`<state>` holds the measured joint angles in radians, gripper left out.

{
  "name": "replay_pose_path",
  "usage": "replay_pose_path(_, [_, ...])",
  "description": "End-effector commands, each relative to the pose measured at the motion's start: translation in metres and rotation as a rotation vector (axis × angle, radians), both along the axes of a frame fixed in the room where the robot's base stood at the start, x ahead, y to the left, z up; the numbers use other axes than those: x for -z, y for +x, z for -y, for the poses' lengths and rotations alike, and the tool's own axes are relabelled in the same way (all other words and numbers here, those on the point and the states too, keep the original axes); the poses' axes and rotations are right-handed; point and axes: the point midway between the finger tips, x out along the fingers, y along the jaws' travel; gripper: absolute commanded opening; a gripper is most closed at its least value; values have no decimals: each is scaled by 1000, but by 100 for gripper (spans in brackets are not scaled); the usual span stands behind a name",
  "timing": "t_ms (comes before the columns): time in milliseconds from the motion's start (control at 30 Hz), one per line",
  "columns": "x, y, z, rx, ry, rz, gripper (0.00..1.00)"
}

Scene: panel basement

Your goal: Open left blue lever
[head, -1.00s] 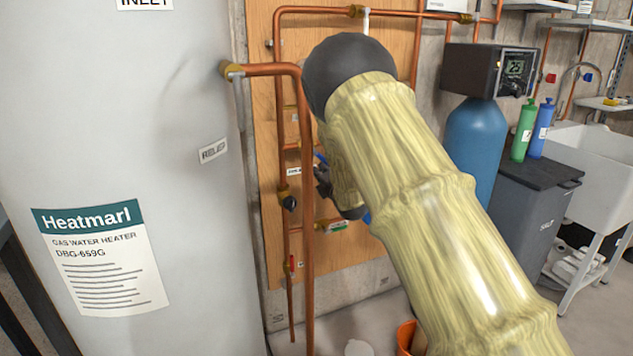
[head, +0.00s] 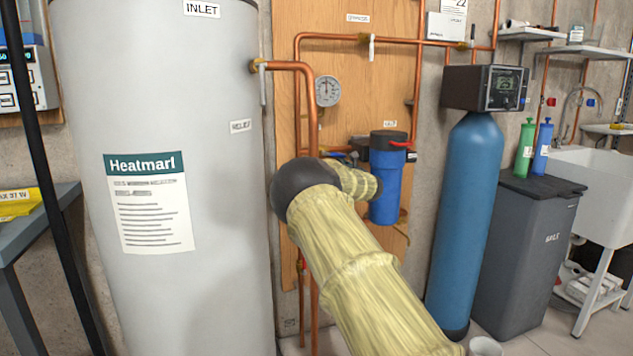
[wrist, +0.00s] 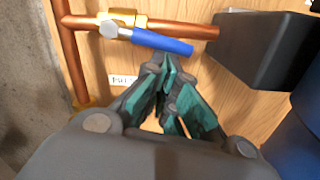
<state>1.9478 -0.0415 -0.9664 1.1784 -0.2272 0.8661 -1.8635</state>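The blue lever (wrist: 160,42) sits on a brass valve (wrist: 122,20) in a horizontal copper pipe, at the top of the wrist view. It slants slightly down to the right, roughly along the pipe. My gripper (wrist: 165,68) points at it from below, with its teal-padded fingertips drawn together just under the lever. Nothing shows between the fingers; I cannot tell whether the tips touch the lever. In the head view, my arm hides most of this area, and a small bit of blue shows left of the filter.
A dark block (wrist: 265,45) stands right of the lever. In the head view, the blue filter housing (head: 386,190) with a red lever (head: 401,144) is right of my wrist. The grey water heater (head: 160,290) stands left, the blue tank (head: 468,200) right.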

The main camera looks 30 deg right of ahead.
Motion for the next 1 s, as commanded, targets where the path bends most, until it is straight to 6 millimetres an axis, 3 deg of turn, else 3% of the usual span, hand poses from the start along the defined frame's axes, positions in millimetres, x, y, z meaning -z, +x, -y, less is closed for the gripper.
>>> replay_pose_path(400, [-8,3,1,-4,-224,-23,0])
replay_pose_path(1000, [-11,3,0,-6,-260,-28,0])
